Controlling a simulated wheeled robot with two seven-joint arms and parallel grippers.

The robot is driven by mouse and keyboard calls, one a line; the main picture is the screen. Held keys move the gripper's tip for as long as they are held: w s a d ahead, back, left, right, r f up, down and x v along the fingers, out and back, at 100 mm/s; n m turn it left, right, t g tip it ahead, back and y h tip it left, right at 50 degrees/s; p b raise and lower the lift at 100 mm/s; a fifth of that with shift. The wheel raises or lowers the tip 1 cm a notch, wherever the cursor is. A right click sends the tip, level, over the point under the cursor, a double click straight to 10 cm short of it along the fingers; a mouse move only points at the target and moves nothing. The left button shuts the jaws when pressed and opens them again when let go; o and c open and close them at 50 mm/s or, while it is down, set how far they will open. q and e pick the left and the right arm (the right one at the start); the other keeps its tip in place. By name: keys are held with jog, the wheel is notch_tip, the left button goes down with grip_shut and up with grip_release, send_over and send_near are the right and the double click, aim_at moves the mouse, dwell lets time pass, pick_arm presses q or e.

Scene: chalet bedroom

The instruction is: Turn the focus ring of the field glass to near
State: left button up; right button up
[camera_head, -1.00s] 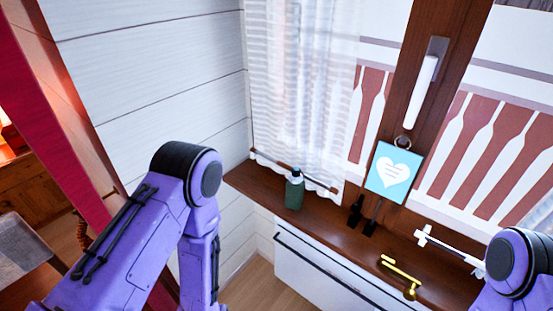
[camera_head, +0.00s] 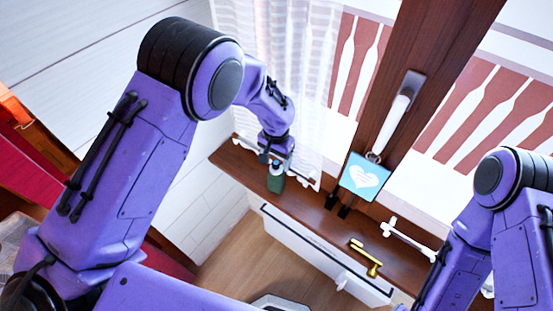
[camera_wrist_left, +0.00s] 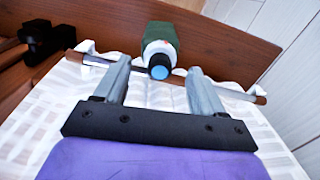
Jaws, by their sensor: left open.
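An upright dark green cylinder (camera_head: 276,181), probably the field glass, stands on the wooden window sill. In the left wrist view its green body (camera_wrist_left: 165,38) carries a pale band and a blue round end (camera_wrist_left: 159,72); I cannot make out any focus mark. My left gripper (camera_head: 275,158) is open, just above and behind it in the head view. In the left wrist view the fingers of my left gripper (camera_wrist_left: 158,76) stand apart on either side of the blue end, with gaps showing. My right arm (camera_head: 498,215) is at the right; its gripper is not visible.
A white curtain (camera_head: 285,60) hangs behind the cylinder. A white panel (camera_head: 320,255) is below the sill.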

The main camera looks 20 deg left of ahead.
aim_at(276, 162)
pick_arm(q)
jog(key=shift+f, duration=1.5)
jog(key=c, duration=1.1)
jog(key=shift+m, duration=2.6)
jog(key=o, duration=1.1)
jog(key=shift+s, duration=0.1)
